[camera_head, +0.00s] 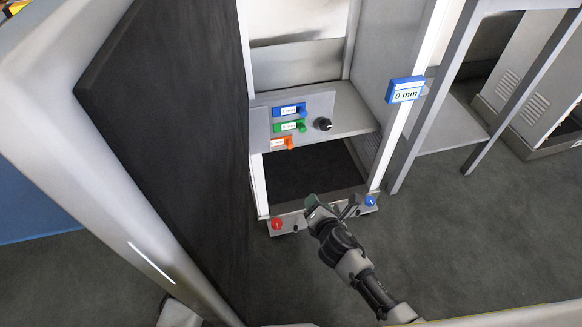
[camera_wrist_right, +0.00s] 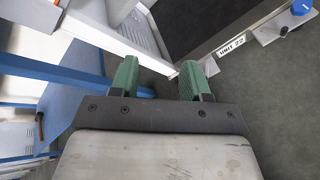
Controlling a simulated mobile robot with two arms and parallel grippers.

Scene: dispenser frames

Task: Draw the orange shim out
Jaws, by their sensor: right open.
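The orange shim (camera_head: 281,143) sits lowest of three coloured pieces on a grey panel at the front left of the dispenser shelf, in the head view. A white label covers part of it. The green shim (camera_head: 290,127) and the blue shim (camera_head: 290,109) sit above it. My right gripper (camera_head: 333,207) is open and empty, below and to the right of the orange shim, near the front bar of the frame. Its green finger pads (camera_wrist_right: 160,80) stand apart in the right wrist view, with no shim between them. My left gripper is not in view.
A black knob (camera_head: 323,124) sits right of the shims. A "0 mm" sign (camera_head: 405,90) hangs on the right post. A red knob (camera_head: 277,224) and a blue knob (camera_head: 370,201) sit on the front bar. A large dark panel (camera_head: 170,130) stands close on the left.

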